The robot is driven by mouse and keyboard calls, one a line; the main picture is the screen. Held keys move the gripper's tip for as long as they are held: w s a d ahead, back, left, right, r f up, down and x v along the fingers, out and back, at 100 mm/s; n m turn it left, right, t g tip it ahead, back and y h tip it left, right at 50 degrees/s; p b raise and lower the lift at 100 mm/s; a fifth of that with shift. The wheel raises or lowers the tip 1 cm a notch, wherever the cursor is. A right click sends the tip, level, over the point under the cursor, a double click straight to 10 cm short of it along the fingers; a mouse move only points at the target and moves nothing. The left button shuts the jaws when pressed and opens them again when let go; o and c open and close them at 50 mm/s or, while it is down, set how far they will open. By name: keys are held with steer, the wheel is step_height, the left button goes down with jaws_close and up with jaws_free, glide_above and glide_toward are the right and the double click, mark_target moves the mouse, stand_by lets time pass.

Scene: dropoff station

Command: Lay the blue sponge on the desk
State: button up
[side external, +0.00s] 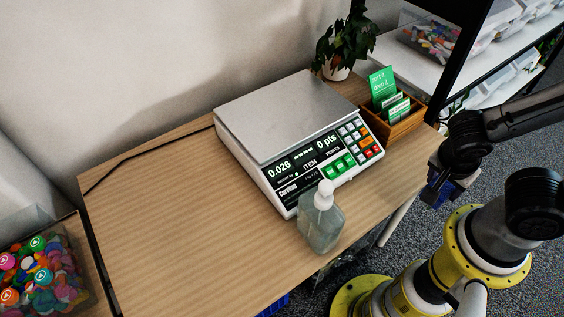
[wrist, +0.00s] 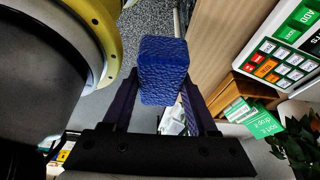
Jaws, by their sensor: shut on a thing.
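The blue sponge (wrist: 162,70) is a textured blue block between the two dark fingers of my gripper (wrist: 158,95) in the wrist view. My gripper is shut on it. In the side external view my gripper (side external: 437,188) is off the right end of the desk, with the sponge showing only as a small dark blue patch. The wooden desk (side external: 150,230) fills the middle of the side external view, and its edge (wrist: 210,45) shows right of the sponge in the wrist view. The sponge is apart from the desk, with carpet behind it.
A scale (side external: 275,115) with a keypad stands on the desk. A pump bottle (side external: 321,222) stands at its front corner. A wooden card box (side external: 401,125) and a potted plant (side external: 340,68) stand at the right end. The desk's left half is clear except for a cable.

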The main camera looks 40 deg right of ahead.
steer(key=shift+s+d+f+m, duration=0.2)
steer(key=shift+s+d+m, duration=0.15)
steer(key=shift+s, duration=0.2)
steer(key=w+d+f, duration=0.1)
steer(key=w+f, duration=0.3)
steer(key=w, duration=0.5)
glide_above(388, 182)
steer(key=a, duration=0.1)
steer(key=f, duration=0.6)
steer(key=shift+a, duration=0.2)
steer(key=shift+f, duration=1.5)
steer(key=shift+f, duration=0.1)
steer(key=o, duration=1.2)
